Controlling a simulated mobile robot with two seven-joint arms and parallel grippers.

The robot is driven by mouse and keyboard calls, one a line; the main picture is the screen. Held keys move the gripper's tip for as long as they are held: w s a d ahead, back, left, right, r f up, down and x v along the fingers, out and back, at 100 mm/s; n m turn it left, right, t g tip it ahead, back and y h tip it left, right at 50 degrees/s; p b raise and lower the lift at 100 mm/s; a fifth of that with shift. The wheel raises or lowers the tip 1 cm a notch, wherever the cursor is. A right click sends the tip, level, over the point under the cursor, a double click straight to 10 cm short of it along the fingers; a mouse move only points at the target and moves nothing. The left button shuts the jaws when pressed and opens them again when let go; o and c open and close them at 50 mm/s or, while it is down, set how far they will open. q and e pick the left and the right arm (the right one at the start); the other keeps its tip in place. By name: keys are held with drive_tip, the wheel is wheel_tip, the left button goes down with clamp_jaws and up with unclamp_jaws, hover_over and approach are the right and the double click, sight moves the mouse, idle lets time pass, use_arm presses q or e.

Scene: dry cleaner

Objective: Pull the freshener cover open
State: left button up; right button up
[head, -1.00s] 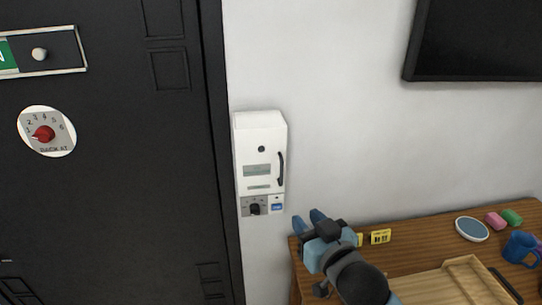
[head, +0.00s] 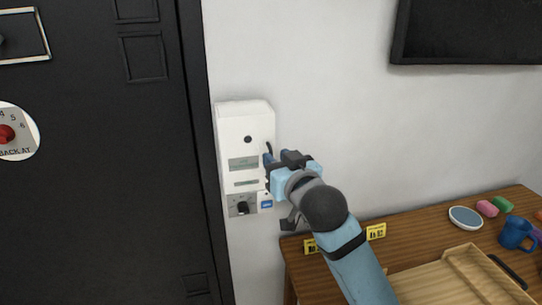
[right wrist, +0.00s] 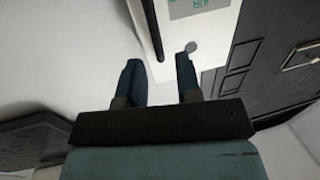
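The freshener (head: 231,150) is a white wall box with a dark round spot, grey label panels and a dial at its base. Its cover looks closed. A dark vertical handle (head: 268,150) runs along the cover's right side, partly hidden by my right gripper (head: 268,165). The right wrist view shows the dark handle (right wrist: 152,28) on the white cover (right wrist: 212,40). There my right gripper (right wrist: 160,75) has its two fingers apart, with a gap between them and nothing held. The handle's end lies just beyond the fingertips. My left gripper is not in view.
A black door (head: 100,190) stands left of the freshener. A wooden table (head: 320,270) at lower right holds a tray (head: 445,285), a blue mug (head: 516,233), a round dish (head: 465,217) and small coloured blocks. A dark screen (head: 470,30) hangs above.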

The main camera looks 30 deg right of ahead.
sight(271, 150)
drive_tip(key=shift+w, duration=1.7)
drive_tip(key=shift+d, duration=0.1)
clamp_jaws()
drive_tip(key=shift+f, duration=0.1)
